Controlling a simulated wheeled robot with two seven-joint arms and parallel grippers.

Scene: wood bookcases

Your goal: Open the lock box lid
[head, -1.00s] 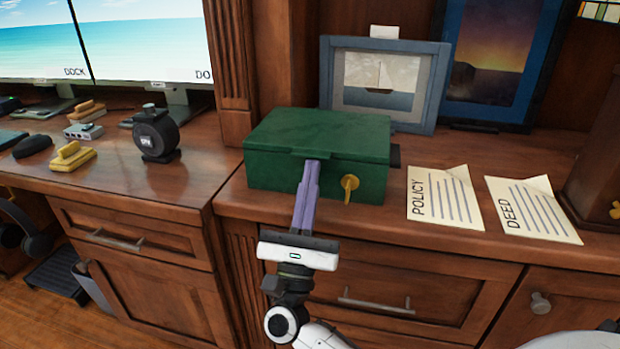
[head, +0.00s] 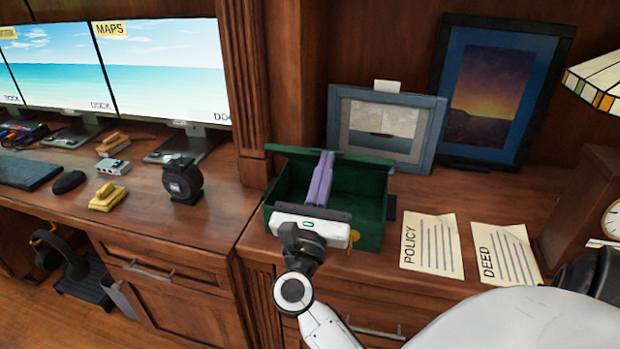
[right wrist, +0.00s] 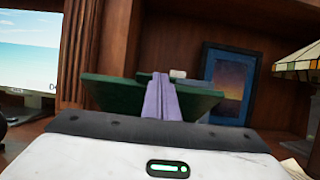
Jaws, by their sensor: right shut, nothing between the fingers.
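The green lock box (head: 370,232) stands on the wood counter with its lid (head: 362,162) raised at the back, and the inside shows. A gold key (head: 353,238) sits at its front, partly covered by my gripper. My right gripper (head: 325,158) reaches over the box from the front. Its purple fingers are shut together with nothing between them, and their tips are at the raised lid. In the right wrist view the fingers (right wrist: 160,95) stand in front of the green lid (right wrist: 112,94); contact is hard to tell. My left gripper is not in view.
Papers marked POLICY (head: 432,246) and DEED (head: 505,252) lie right of the box. A framed boat picture (head: 425,140) and a sunset picture (head: 500,95) stand behind. A black tape-like device (head: 181,180) and monitors (head: 165,70) are left, past a wood post.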

